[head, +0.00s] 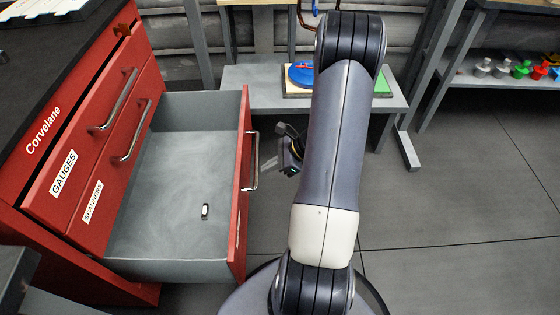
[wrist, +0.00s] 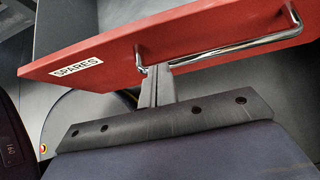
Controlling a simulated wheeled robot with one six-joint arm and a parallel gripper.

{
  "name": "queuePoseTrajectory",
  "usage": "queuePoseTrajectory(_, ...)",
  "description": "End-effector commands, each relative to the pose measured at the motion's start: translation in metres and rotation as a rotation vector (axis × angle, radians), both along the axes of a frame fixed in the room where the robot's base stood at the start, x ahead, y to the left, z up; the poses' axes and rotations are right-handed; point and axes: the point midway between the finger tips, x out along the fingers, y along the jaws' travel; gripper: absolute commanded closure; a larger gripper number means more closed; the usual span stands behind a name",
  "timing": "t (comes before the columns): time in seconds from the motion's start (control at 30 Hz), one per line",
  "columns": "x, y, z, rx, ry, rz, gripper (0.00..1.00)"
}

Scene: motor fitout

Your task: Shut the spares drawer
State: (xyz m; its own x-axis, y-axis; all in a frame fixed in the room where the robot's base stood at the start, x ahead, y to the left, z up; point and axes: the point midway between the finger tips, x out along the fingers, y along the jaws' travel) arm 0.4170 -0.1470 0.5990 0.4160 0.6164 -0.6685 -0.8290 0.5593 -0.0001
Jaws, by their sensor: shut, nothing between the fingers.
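The spares drawer (head: 240,195) is the open bottom drawer of a red cabinet, pulled well out to the right in the head view. Its red front with the SPARES label shows in the wrist view (wrist: 110,68). Its metal bar handle (head: 255,162) is on the front's outer face and also shows in the wrist view (wrist: 240,47). My gripper (head: 270,163) is just outside the front, by the handle. In the wrist view its shut fingers (wrist: 158,75) reach to the handle's left end; I cannot tell if they touch. Nothing shows between them.
A small black-and-white item (head: 205,211) lies in the drawer. The gauges drawer (head: 85,150) and spanners drawer (head: 115,180) above are shut. A grey bench (head: 235,75) with a blue round part (head: 301,72) stands behind. The floor on the right is clear.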

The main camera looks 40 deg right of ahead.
Motion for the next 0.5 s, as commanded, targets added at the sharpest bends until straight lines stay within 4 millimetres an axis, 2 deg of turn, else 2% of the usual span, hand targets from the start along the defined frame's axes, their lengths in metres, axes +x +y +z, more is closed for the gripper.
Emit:
queuePoseTrajectory(0.03, 0.004, 0.008, -0.011, 0.002, 0.003, 0.003, 1.0)
queuePoseTrajectory(0.1, 0.01, 0.017, -0.02, 0.002, 0.003, 0.004, 1.0)
queuePoseTrajectory(0.3, 0.026, 0.039, -0.017, 0.0, 0.0, 0.003, 1.0)
queuePoseTrajectory(0.5, 0.032, 0.048, -0.017, -0.001, 0.001, 0.0, 1.0)
